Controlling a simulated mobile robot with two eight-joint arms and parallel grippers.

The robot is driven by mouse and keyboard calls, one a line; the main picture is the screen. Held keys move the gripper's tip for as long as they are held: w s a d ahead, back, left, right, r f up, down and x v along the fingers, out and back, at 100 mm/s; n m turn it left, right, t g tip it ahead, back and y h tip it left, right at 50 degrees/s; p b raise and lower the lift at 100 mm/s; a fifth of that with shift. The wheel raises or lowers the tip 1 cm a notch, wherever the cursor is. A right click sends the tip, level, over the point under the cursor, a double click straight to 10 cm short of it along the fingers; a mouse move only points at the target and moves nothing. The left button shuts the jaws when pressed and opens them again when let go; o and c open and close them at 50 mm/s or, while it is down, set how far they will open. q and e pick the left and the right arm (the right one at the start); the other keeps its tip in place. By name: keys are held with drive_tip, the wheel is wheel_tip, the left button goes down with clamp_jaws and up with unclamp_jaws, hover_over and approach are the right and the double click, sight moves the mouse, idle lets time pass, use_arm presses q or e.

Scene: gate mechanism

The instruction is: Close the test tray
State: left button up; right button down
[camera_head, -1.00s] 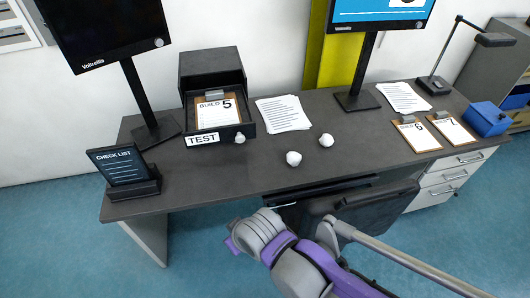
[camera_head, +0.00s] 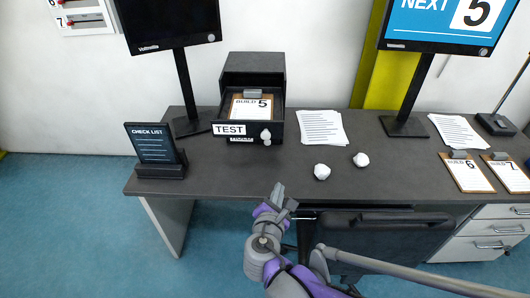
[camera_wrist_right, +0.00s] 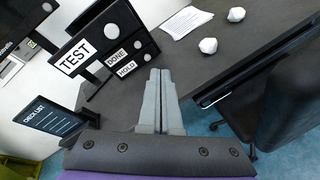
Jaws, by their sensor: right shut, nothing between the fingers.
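The test tray (camera_head: 229,129) is a dark drawer labelled TEST, pulled out of a dark box (camera_head: 254,68) on the desk. A clipboard marked BUILD 5 (camera_head: 251,106) lies in it. A white round knob (camera_head: 265,135) is on the tray's front. In the right wrist view the TEST label (camera_wrist_right: 77,56) shows at upper left, with DONE and HOLD labels below. My right gripper (camera_head: 279,192) is shut and empty, at the desk's front edge, below and apart from the tray; its fingers also show in the right wrist view (camera_wrist_right: 160,100). My left gripper is not in view.
A checklist stand (camera_head: 155,150) is left of the tray. Paper sheets (camera_head: 322,127) and two crumpled white balls (camera_head: 322,171) lie to its right. Monitors stand on both sides. A dark chair (camera_head: 385,240) is under the desk. The desk in front of the tray is clear.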

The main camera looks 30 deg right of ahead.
sight(267, 107)
drive_tip(key=w+a+r+n+t+b, duration=0.25)
drive_tip(key=w+n+t, duration=0.2)
drive_tip(key=n, duration=0.35)
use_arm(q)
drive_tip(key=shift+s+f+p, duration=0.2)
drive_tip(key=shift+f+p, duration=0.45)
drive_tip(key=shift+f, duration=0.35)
use_arm(e)
drive_tip(key=shift+g+h, duration=0.25)
drive_tip(key=shift+h, duration=0.05)
drive_tip(key=x, duration=1.3)
drive_tip(key=shift+w+a, duration=0.15)
drive_tip(key=shift+w, duration=0.1)
drive_tip(key=shift+w, duration=0.1)
drive_tip(key=shift+w, duration=0.2)
drive_tip(key=x, duration=0.7)
drive_tip(key=p+x, duration=0.1)
drive_tip(key=x, duration=1.5)
drive_tip(key=shift+w+a, duration=0.2)
drive_tip(key=shift+a, duration=0.1)
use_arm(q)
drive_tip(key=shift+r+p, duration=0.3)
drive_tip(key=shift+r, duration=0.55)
use_arm(e)
drive_tip(key=shift+d+r, duration=0.2)
